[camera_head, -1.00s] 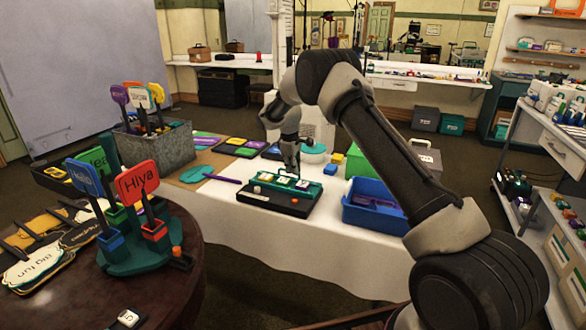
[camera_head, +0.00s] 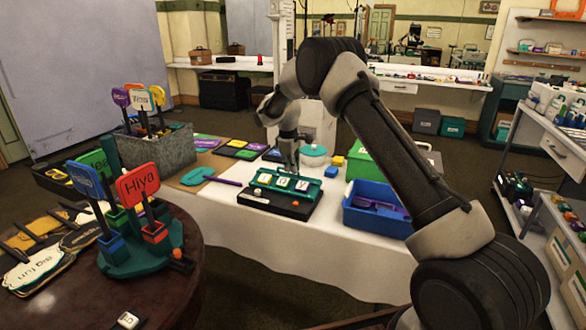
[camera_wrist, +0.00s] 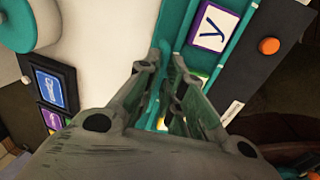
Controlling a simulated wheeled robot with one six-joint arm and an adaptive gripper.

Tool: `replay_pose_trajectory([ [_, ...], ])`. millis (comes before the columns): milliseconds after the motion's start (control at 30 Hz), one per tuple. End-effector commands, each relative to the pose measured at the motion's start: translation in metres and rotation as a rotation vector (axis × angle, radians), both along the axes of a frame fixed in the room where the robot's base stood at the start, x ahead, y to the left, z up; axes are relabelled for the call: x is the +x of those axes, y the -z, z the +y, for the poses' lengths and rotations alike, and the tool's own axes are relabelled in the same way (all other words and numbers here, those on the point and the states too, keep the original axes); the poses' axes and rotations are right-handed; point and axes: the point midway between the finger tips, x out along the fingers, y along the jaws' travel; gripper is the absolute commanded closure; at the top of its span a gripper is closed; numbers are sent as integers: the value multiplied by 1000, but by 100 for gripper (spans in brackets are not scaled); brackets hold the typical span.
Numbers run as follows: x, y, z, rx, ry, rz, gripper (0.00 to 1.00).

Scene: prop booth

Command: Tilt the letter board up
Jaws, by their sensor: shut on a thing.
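The letter board (camera_head: 312,192) is a teal panel with several letter tiles, set on a black base (camera_head: 268,203) on the white-covered table. The panel leans up at the back, with its tiles facing the front. My gripper (camera_head: 290,170) is shut on the panel's back edge, near its middle. In the wrist view, the fingers (camera_wrist: 172,110) close around the teal board (camera_wrist: 178,25), beside a purple-edged "y" tile (camera_wrist: 213,27). The fingers hide part of the board and other tiles there.
A blue bin (camera_head: 378,222) and a green box (camera_head: 372,166) stand right of the board. A teal round-ended paddle (camera_head: 198,176) lies to its left. A white-and-teal round container (camera_head: 314,156) stands behind. The tablecloth in front is clear.

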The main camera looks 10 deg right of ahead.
Motion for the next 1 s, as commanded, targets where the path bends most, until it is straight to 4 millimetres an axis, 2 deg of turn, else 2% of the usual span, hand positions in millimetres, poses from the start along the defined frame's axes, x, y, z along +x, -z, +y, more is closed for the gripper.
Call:
replay_pose_trajectory([
  [33, -9, 8, 5, 3, 2, 23, 100],
  [300, -19, 4, 13, 1, 1, 27, 100],
  [1000, -28, 0, 18, 0, 1, 29, 100],
])
